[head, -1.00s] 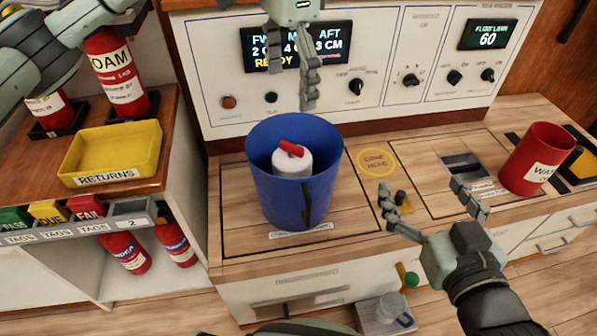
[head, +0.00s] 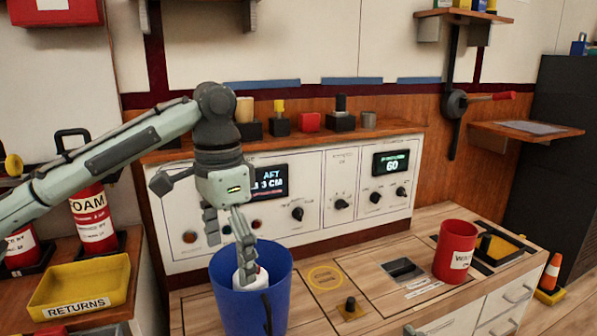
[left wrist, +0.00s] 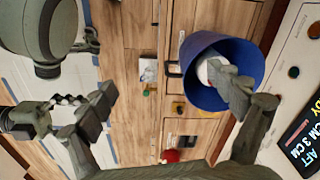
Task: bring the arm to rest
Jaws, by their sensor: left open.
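My left gripper (head: 228,228) is open above the blue bucket (head: 250,305), with one finger reaching down inside its rim. A white canister (head: 252,275) stands in the bucket, partly hidden by that finger. In the left wrist view the finger (left wrist: 238,92) overlaps the bucket (left wrist: 190,57) and the canister (left wrist: 207,72). I cannot tell whether the finger touches the canister.
A red cup (head: 455,252) stands on the counter to the right. The yellow returns tray (head: 95,282) and red foam extinguisher (head: 94,222) are at left. The control panel (head: 330,178) rises just behind the bucket. The counter between bucket and cup is mostly clear.

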